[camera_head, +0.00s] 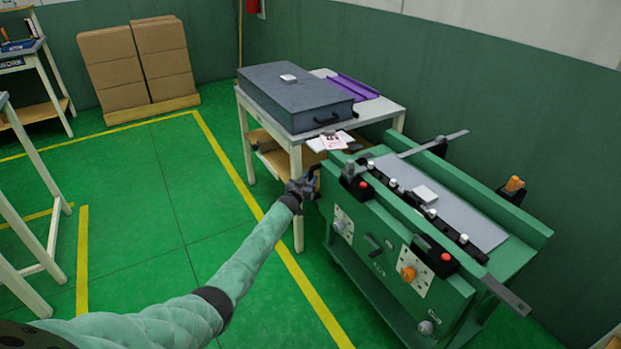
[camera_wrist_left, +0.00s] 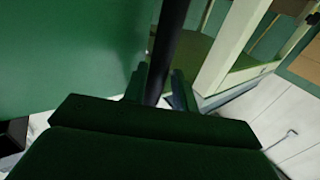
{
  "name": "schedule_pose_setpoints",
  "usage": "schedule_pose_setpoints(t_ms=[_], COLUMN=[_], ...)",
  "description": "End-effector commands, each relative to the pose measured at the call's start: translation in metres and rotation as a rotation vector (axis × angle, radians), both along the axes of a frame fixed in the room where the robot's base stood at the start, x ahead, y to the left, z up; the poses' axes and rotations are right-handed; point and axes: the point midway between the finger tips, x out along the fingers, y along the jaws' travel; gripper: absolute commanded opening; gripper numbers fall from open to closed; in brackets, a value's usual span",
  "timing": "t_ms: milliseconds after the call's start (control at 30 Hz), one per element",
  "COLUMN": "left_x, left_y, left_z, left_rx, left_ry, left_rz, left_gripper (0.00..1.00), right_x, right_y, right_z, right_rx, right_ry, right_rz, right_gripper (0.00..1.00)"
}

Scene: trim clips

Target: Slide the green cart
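The green cart (camera_head: 384,252) stands at the right of the head view, with a grey plate, clamps, red buttons and an orange knob on it. My left gripper (camera_head: 305,186) is at the cart's near-left end. In the left wrist view a dark upright bar (camera_wrist_left: 168,45), which looks like the cart's handle, runs between the fingers of my left gripper (camera_wrist_left: 160,88). The fingers are close together on either side of it and look shut on it. A green panel (camera_wrist_left: 70,50), likely the cart's side, fills the left of that view. My right gripper is not in view.
A white table (camera_head: 375,116) with a dark case (camera_head: 295,96) and a purple tray (camera_head: 352,87) stands just behind the cart. Stacked cardboard boxes (camera_head: 135,65) stand at the back wall. The green floor with yellow lines (camera_head: 250,190) is open left of the cart.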

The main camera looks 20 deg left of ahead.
Motion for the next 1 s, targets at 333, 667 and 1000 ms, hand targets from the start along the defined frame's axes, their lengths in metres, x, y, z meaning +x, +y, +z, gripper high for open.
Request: schedule_pose_setpoints(t_ms=[333, 667, 1000], left_x=[-0.044, -0.063, -0.063], left_y=[0.004, 0.005, 0.005], left_z=[0.0, 0.002, 0.002], left_rx=[0.0, 0.0, 0.0], left_ry=[0.0, -0.002, -0.002], left_rz=[0.0, -0.001, 0.0], left_gripper=[0.27, 0.27, 0.27], right_x=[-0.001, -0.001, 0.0], right_y=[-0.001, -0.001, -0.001], right_z=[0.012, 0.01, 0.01], right_rx=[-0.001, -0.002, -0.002], right_ry=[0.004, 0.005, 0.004], right_rz=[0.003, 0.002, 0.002], right_gripper=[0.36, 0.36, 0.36])
